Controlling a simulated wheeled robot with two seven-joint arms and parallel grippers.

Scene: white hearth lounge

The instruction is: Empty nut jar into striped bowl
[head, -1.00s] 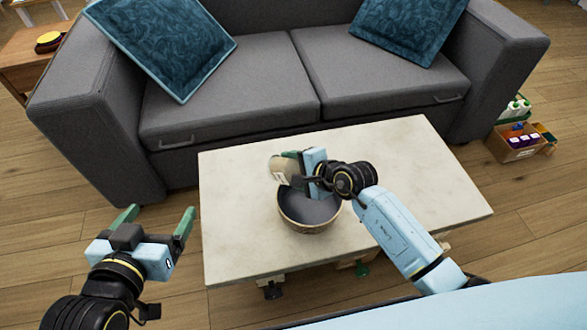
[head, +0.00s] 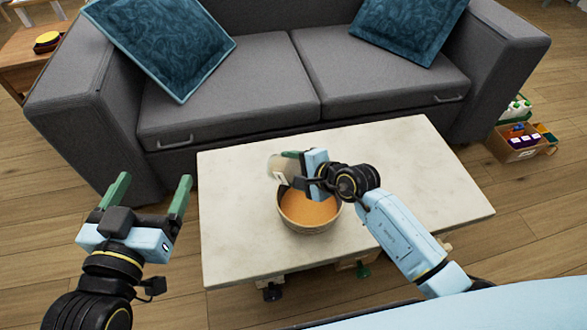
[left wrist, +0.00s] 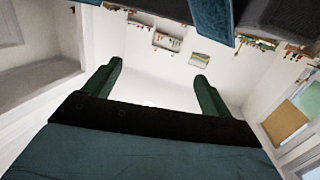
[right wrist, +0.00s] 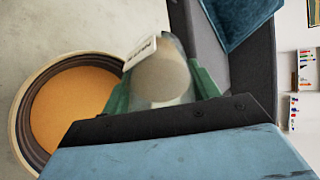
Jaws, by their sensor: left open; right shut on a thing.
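The nut jar (head: 283,169) is a clear jar with a white label, held tipped on its side over the back of the bowl. It also shows in the right wrist view (right wrist: 160,78), where no nuts can be made out inside it. My right gripper (head: 297,166) is shut on the jar. The striped bowl (head: 308,222) stands upright on the coffee table and holds an orange-tan fill; its ringed wall shows in the right wrist view (right wrist: 22,110). My left gripper (head: 152,188) is open and empty, left of the table.
The pale coffee table (head: 245,240) is otherwise bare on top. A grey sofa (head: 235,110) with blue cushions stands close behind it. A box of bottles and cartons (head: 517,145) is on the floor at the right.

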